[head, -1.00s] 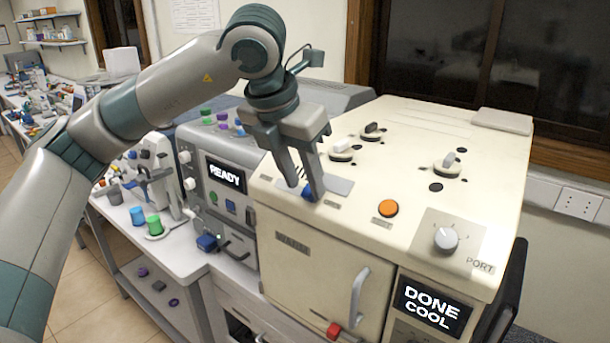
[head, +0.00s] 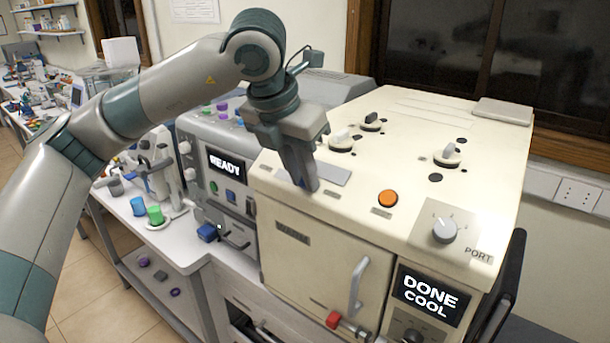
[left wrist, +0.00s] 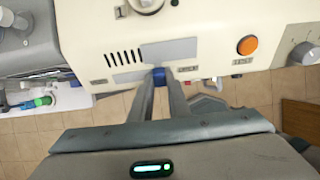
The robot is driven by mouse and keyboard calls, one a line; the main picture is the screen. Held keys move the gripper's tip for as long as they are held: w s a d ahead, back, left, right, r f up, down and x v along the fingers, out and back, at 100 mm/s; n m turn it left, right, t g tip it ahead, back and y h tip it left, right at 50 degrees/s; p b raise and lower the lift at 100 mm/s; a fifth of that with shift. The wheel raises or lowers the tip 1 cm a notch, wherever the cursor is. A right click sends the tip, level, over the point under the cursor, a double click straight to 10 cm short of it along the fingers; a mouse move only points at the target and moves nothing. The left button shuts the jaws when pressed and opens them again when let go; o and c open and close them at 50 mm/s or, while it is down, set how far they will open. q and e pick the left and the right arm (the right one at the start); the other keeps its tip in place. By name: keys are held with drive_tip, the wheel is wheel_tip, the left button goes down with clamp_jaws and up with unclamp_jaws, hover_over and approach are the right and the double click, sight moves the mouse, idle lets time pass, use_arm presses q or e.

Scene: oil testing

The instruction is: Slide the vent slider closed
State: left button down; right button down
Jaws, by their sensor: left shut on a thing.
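The vent slider shows in the left wrist view as a small blue knob (left wrist: 159,75) at the front edge of the cream machine's top. Beside it are dark vent slots (left wrist: 124,58) and a grey plate (left wrist: 168,51). My left gripper (left wrist: 160,83) has its two fingers shut on the blue knob. In the head view my left gripper (head: 306,183) points down at the front edge of the top, its fingers hiding the knob and most of the slots. The grey plate (head: 332,173) shows to the right of the fingers. My right gripper is not in view.
The cream machine (head: 340,240) carries several knobs, an orange button (head: 388,198), a dial (head: 445,231) and a display reading DONE COOL (head: 430,298). A grey machine reading READY (head: 227,170) stands close on the left.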

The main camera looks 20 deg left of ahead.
sight(280, 177)
use_arm(q)
drive_tip(key=a+b, duration=0.1)
drive_tip(key=a, duration=0.1)
drive_tip(key=w+a+b, duration=0.1)
drive_tip(key=a, duration=0.1)
drive_tip(key=w+a+b, duration=0.1)
drive_tip(key=a, duration=0.1)
drive_tip(key=shift+w+a+f+b, duration=0.1)
drive_tip(key=shift+w+a+b, duration=0.05)
drive_tip(key=shift+b, duration=0.15)
drive_tip(key=shift+a, duration=0.1)
drive_tip(key=shift+r, duration=0.25)
drive_tip(key=c, duration=1.7)
unclamp_jaws()
drive_tip(key=shift+a+f, duration=0.1)
drive_tip(key=shift+a, duration=0.05)
